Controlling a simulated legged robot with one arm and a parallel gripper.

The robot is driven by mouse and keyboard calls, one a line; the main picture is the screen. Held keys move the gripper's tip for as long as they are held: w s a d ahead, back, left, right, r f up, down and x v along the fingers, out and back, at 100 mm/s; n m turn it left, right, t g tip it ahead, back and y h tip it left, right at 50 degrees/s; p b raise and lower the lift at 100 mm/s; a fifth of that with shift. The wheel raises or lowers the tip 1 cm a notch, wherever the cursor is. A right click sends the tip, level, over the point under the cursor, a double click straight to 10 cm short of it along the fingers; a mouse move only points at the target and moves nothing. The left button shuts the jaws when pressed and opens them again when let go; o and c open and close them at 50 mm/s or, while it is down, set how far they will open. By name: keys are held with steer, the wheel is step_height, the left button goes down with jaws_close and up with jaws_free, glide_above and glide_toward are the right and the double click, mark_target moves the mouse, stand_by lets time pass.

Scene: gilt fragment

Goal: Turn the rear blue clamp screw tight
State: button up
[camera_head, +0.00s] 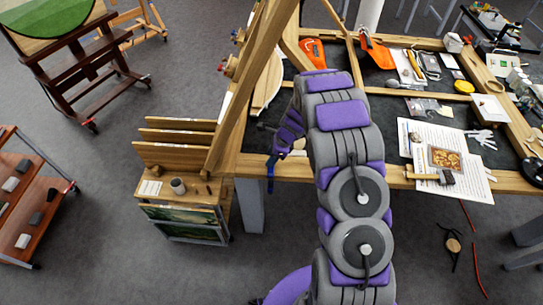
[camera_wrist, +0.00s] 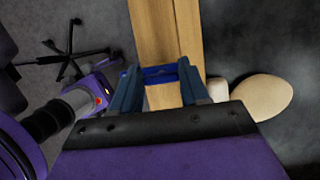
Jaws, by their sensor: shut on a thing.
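My gripper (camera_wrist: 158,84) is shut on a bright blue piece of the clamp screw (camera_wrist: 160,72), which spans the gap between its two dark blue fingers in the wrist view. The piece lies over a wooden beam. In the head view, my purple and grey arm reaches to the table's front edge, and a narrow blue shape (camera_head: 270,176) shows there at the wooden rail (camera_head: 258,166). I cannot tell whether it is the clamp or my fingers. My arm hides much of the area, and the screw's thread and tip are not visible.
Papers (camera_head: 462,172) and a hammer (camera_head: 432,176) lie on the table to the right, with orange clamps (camera_head: 376,54) farther back. A wooden rack (camera_head: 180,187) stands at the left. A pale round object (camera_wrist: 262,97) sits right of the beam.

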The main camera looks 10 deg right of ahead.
steer(key=shift+c, duration=0.7)
steer(key=shift+d+p, duration=0.1)
steer(key=shift+p, duration=0.2)
steer(key=shift+n+g+p, duration=0.4)
steer(key=shift+n+p, duration=0.2)
steer(key=shift+n, duration=0.2)
steer(key=shift+d+n, duration=0.1)
steer(key=shift+n, duration=0.2)
steer(key=o, duration=0.6)
steer(key=shift+c, duration=0.2)
steer(key=o, duration=0.5)
steer(key=shift+d, duration=0.4)
steer(key=shift+a, duration=0.15)
